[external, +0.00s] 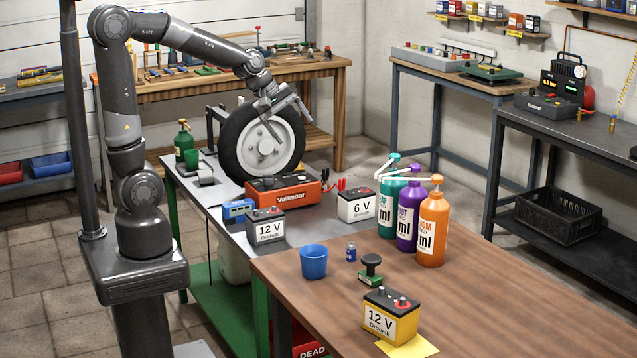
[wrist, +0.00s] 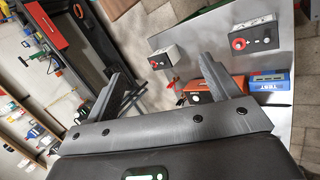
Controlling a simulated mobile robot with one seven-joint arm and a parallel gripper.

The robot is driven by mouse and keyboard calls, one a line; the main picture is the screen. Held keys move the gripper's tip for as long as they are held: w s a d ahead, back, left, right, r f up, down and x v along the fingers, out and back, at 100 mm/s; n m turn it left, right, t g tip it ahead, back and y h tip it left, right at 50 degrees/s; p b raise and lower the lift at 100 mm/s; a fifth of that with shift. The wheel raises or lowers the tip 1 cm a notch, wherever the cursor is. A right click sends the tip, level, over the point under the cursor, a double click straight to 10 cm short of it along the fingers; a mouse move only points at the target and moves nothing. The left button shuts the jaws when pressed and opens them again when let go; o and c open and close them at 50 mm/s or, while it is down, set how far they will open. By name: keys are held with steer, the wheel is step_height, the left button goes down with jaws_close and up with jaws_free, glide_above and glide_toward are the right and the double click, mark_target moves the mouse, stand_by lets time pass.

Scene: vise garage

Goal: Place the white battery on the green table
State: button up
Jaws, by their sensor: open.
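The white battery (external: 357,206), marked 6 V with a dark top and a red knob, stands upright on a grey-topped table (external: 318,226) with green legs and a green lower shelf (external: 215,310). It also shows in the wrist view (wrist: 165,60), in line with the gap between my fingers. My gripper (external: 288,115) is open and empty. It is above and left of the battery in the external view, in front of the wheel and well apart from the battery.
A grey 12 V battery (external: 266,229), a red Voltmaar box (external: 288,191) and a blue tester (external: 238,210) stand around the white battery. The wheel (external: 240,145) rises behind. Bottles (external: 408,215) and a yellow battery (external: 391,317) stand on the brown table (external: 500,280).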

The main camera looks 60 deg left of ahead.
steer(key=s+a+r+m+y, duration=0.1)
steer(key=s+r+m+y, duration=0.1)
steer(key=s+m, duration=1.3)
steer(key=s, duration=0.4)
steer(key=shift+s+r+g, duration=0.25)
steer(key=shift+s+g, duration=0.05)
steer(key=shift+s, duration=0.05)
